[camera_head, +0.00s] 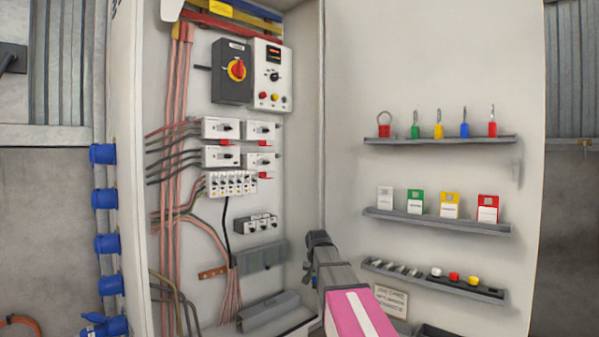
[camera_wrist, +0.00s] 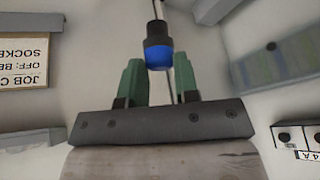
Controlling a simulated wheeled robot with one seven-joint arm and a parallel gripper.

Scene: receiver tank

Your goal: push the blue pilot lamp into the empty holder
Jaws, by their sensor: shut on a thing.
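In the wrist view the blue pilot lamp (camera_wrist: 158,54) has a blue lens and a black body. It sits between the two green fingers of my gripper (camera_wrist: 159,66), which is shut on it, blue end toward the camera. In the head view my gripper (camera_head: 317,240) is in front of the cabinet's inner right edge. The lamp cannot be made out there. No empty holder can be clearly identified. A dark bare spot (camera_head: 489,290) lies right of the yellow cap on the lowest shelf; I cannot tell whether it is a holder.
The lowest door shelf (camera_head: 420,279) bears several grey cylinders and white, red and yellow caps. Shelves above hold padlocks and coloured tags. Breakers (camera_head: 220,128), a red-yellow rotary switch (camera_head: 236,69) and a control box (camera_head: 271,76) fill the cabinet. Open space lies before the door.

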